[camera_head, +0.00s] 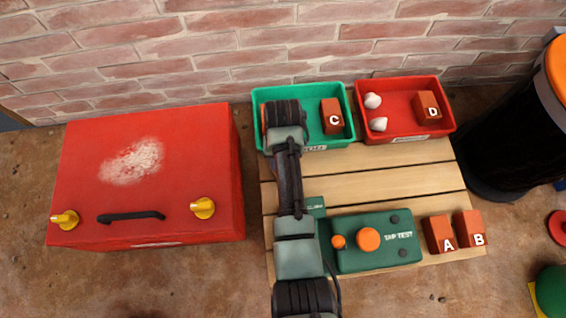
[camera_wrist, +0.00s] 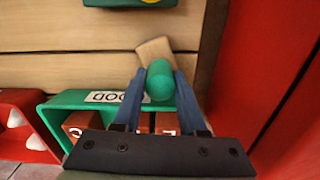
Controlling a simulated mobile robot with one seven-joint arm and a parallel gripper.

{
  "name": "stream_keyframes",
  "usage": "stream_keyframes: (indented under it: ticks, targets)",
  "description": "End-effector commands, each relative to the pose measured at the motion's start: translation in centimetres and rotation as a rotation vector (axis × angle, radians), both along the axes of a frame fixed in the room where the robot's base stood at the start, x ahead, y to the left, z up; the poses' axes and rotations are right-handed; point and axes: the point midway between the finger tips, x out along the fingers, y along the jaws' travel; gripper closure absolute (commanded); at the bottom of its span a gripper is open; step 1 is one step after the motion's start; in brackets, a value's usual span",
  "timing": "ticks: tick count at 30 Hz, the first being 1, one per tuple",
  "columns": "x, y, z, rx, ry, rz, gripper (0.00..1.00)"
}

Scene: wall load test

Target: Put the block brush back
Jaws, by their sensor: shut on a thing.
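In the wrist view my gripper (camera_wrist: 159,82) is shut on the block brush (camera_wrist: 155,48), a tan wooden block with a rounded green handle (camera_wrist: 160,80). The blue fingers press on both sides of the handle. The brush is over the boards of the wooden bench top (camera_wrist: 80,65), beside the green tray (camera_wrist: 55,112); I cannot tell whether it touches the boards. In the head view my arm reaches over the left part of the green tray (camera_head: 348,105) and hides the gripper and the brush.
The green tray holds block C (camera_head: 332,116) and another red block (camera_head: 264,118). The red tray (camera_head: 446,108) holds block D (camera_head: 428,105) and two white pieces. A green tester (camera_head: 350,255) and blocks A (camera_head: 439,234) and B (camera_head: 470,228) stand in front. A red box (camera_head: 120,195), whitish-marked on top, stands left.

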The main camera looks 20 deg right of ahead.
Motion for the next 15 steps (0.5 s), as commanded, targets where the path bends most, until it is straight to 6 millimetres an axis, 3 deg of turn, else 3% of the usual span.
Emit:
stream_keyframes:
  ticks: [8,9,13,15]
  targets:
    - [0.04,-0.01,-0.18,0.0,0.0,0.0,1.0]
    - [0.03,-0.01,-0.13,0.0,0.0,0.0,0.52]
    - [0.02,-0.01,-0.12,0.0,0.0,0.0,0.29]
    - [0.02,-0.01,-0.12,0.0,0.0,0.0,0.29]
